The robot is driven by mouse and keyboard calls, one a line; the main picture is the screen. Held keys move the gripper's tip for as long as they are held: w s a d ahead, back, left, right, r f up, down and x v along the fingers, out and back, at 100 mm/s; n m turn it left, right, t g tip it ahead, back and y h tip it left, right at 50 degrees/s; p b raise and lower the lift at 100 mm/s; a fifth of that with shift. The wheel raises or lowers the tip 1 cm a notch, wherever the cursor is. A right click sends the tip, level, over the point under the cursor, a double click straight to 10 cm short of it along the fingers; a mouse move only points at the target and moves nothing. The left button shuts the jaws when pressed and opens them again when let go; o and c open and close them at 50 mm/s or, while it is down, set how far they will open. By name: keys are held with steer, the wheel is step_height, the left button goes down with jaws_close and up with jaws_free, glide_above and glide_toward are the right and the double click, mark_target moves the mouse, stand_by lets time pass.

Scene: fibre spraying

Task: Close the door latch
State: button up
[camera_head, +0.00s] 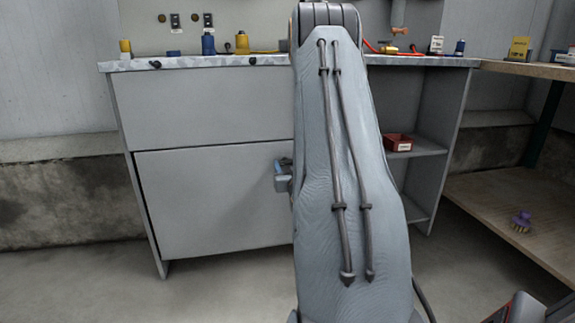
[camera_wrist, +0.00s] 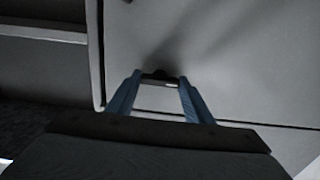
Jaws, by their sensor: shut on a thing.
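The grey cabinet door (camera_head: 215,205) fills the lower left front of the workbench in the head view. It also shows in the wrist view (camera_wrist: 245,75). My gripper (camera_head: 284,168) is at the right part of this door, partly hidden by my arm. In the wrist view, the blue fingers of my gripper (camera_wrist: 160,82) reach to the door face and are shut on the small dark door latch (camera_wrist: 155,74). The fingers hide the latch's sides, and I cannot tell its exact angle. In the head view the latch cannot be made out.
The workbench top (camera_head: 230,60) carries bottles and small parts. A red bin (camera_head: 398,142) sits on the open shelf at right. A wooden side table (camera_head: 500,195) with a purple brush (camera_head: 521,221) stands farther right. The floor at left is clear.

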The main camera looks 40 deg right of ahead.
stand_by(0.4)
steer(key=o, duration=1.1)
steer(key=shift+c, duration=0.2)
steer(key=p+v, duration=0.2)
steer(key=v, duration=0.6)
steer(key=shift+p, duration=0.35)
steer(key=shift+w, duration=0.15)
